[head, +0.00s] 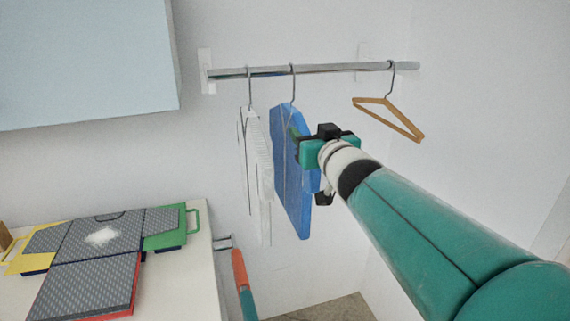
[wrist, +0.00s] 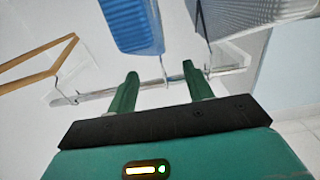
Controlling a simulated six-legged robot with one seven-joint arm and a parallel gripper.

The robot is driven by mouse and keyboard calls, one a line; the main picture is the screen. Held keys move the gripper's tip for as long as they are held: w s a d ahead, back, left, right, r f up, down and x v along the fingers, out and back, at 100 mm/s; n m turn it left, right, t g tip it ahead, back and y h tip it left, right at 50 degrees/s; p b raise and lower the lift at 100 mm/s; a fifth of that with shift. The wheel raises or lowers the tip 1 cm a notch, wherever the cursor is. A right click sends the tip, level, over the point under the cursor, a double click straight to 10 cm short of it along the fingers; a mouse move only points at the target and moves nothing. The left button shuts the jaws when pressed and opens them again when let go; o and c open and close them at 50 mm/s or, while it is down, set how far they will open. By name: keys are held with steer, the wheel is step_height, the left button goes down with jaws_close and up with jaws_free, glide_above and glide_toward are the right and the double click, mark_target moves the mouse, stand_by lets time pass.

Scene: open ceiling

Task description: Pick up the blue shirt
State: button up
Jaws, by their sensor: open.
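The blue shirt (head: 292,195) hangs from the metal rail in the middle of the head view. In the wrist view the blue shirt (wrist: 132,24) is at the top, beyond my fingertips. Its thin metal hook (wrist: 163,66) appears between the two fingers in the picture, but I see no contact. My gripper (head: 304,142) is at the shirt's right side in the head view and covers part of it. In the wrist view my gripper (wrist: 159,74) has its green fingers apart with nothing held.
A white shirt (head: 257,165) hangs close left of the blue one. An empty wooden hanger (head: 390,115) hangs to the right on the metal rail (head: 330,70). A white table (head: 190,285) with coloured-edged boards (head: 100,237) is at lower left. A pale blue cabinet (head: 90,60) is above it.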

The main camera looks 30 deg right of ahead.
mark_target(301, 122)
steer(key=shift+d+x, duration=0.15)
steer(key=shift+x, duration=1.6)
steer(key=shift+d+x, duration=0.15)
steer(key=shift+x, duration=1.6)
steer(key=shift+s+f, duration=0.1)
steer(key=shift+f, duration=0.05)
jaws_close()
